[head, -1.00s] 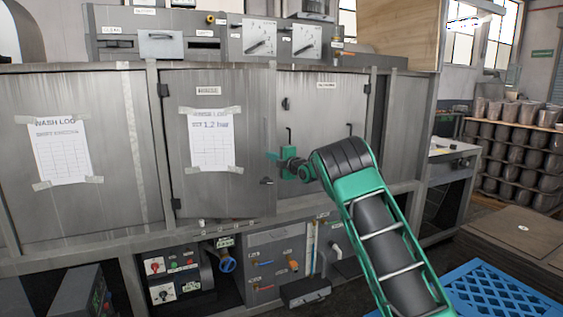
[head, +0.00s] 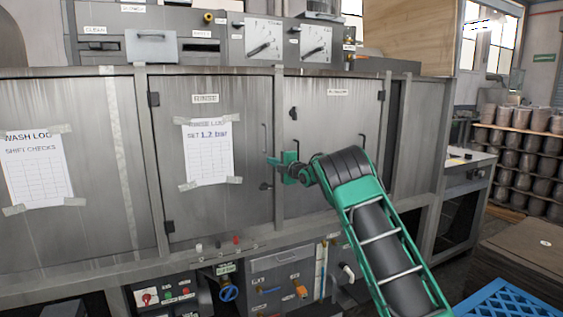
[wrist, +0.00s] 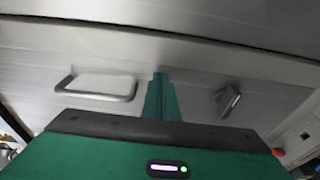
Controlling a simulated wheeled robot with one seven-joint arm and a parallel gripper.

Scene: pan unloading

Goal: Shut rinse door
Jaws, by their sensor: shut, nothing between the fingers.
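The rinse door (head: 225,110) is a grey steel panel in the head view, labelled RINSE, with a taped paper sheet on it. It looks flush, or nearly so, with its frame; a small gap cannot be ruled out. Its bar handle (head: 264,137) and a dark latch (head: 265,186) are near its right edge. My green gripper (head: 270,161) is shut and empty, at the door's right edge between handle and latch. In the wrist view the closed fingers (wrist: 160,80) point at the panel, with the handle (wrist: 97,92) left and the latch (wrist: 230,100) right. Contact is unclear.
Another closed door (head: 330,110) is to the right, and a panel with a wash log (head: 38,170) to the left. A ledge and a control panel (head: 285,275) lie below. A blue crate (head: 500,302) and stacked pots (head: 520,145) are at the right.

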